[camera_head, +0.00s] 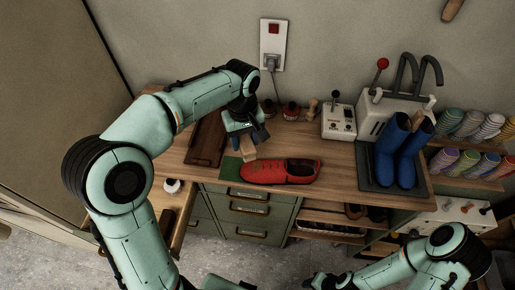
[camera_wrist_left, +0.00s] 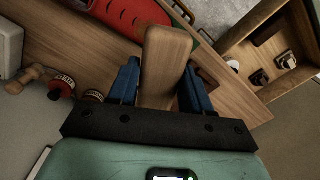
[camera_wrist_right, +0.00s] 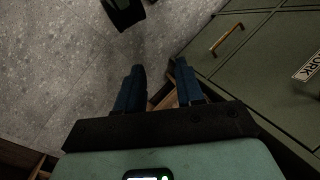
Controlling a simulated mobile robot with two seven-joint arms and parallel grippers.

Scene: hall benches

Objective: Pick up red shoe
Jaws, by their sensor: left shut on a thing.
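The red shoe (camera_head: 280,171) lies on the wooden bench top near its front edge, partly over a green mat (camera_head: 232,168). Part of it also shows at the top of the left wrist view (camera_wrist_left: 130,14). My left gripper (camera_head: 246,142) is above the bench, just behind and left of the shoe. It is shut on a wooden block (camera_wrist_left: 165,62), held between its blue fingers and apart from the shoe as far as I can tell. My right gripper (camera_wrist_right: 156,88) is low in front of the cabinet, its fingers apart with nothing seen between them.
A brown wooden board (camera_head: 207,138) lies left of the mat. Blue boots (camera_head: 398,152) stand in a dark tray at the right. A drawer (camera_head: 172,205) is open at the left.

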